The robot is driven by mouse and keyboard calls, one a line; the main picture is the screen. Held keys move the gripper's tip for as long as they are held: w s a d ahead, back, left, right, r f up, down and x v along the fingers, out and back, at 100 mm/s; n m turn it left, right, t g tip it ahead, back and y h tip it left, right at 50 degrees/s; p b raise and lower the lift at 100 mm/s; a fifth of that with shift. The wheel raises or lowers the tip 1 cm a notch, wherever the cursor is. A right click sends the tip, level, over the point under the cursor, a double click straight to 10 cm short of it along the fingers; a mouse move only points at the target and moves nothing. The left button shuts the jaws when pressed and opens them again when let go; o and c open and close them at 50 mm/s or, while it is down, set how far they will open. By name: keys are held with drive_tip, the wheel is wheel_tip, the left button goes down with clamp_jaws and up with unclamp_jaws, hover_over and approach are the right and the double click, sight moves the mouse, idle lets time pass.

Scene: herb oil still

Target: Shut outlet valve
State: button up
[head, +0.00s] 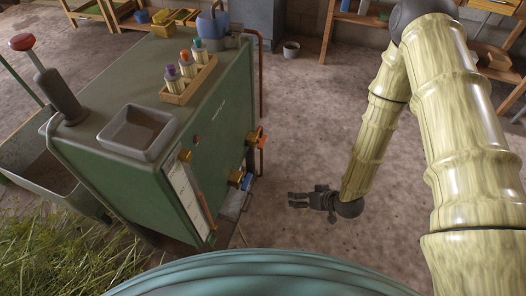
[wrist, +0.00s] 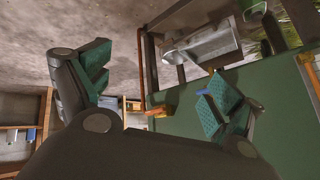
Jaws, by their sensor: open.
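The green still cabinet (head: 215,130) stands left of centre in the head view. Low on its right-hand face are a valve with an orange handle (head: 262,138) and a valve with a blue handle (head: 246,181), both with brass-coloured parts. I cannot tell which one is the outlet valve. My gripper (head: 297,200) is open and empty, to the right of the valves and apart from them. In the wrist view my gripper's green-padded fingers (wrist: 157,82) are spread wide. The orange handle (wrist: 158,111) shows between them, and the blue handle (wrist: 207,91) is partly hidden by the right finger.
On the cabinet top are a vial rack (head: 188,80), a grey tray (head: 137,131), a red-topped lever (head: 48,80) and a blue vessel (head: 212,25). A copper pipe (head: 261,85) runs down the cabinet's far side. Bare floor (head: 310,125) lies right of the cabinet. Cut herbs (head: 60,245) lie front left.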

drive_tip(key=w+a+f+n+t+y+b, duration=0.1)
drive_tip(key=w+a+n+y+b, duration=0.1)
drive_tip(key=w+b, duration=0.35)
drive_tip(key=w+a+f+n+t+y+b, duration=0.1)
drive_tip(key=w+a+f+y+b, duration=0.1)
drive_tip(key=w+b, duration=0.35)
drive_tip(key=n+g+y+b, duration=0.2)
drive_tip(key=n+y+b, duration=0.6)
drive_tip(key=b, duration=0.5)
approach(263, 141)
drive_tip(key=shift+g, duration=0.3)
drive_tip(key=shift+f+b+x, duration=0.15)
drive_tip(key=shift+b+x, duration=0.75)
drive_tip(key=shift+x, duration=1.65)
drive_tip(key=shift+f+b+x, duration=0.1)
drive_tip(key=shift+b+x, duration=0.75)
drive_tip(key=shift+x, duration=1.65)
drive_tip(key=shift+w, duration=0.2)
drive_tip(key=shift+c, duration=0.4)
drive_tip(key=c, duration=0.9)
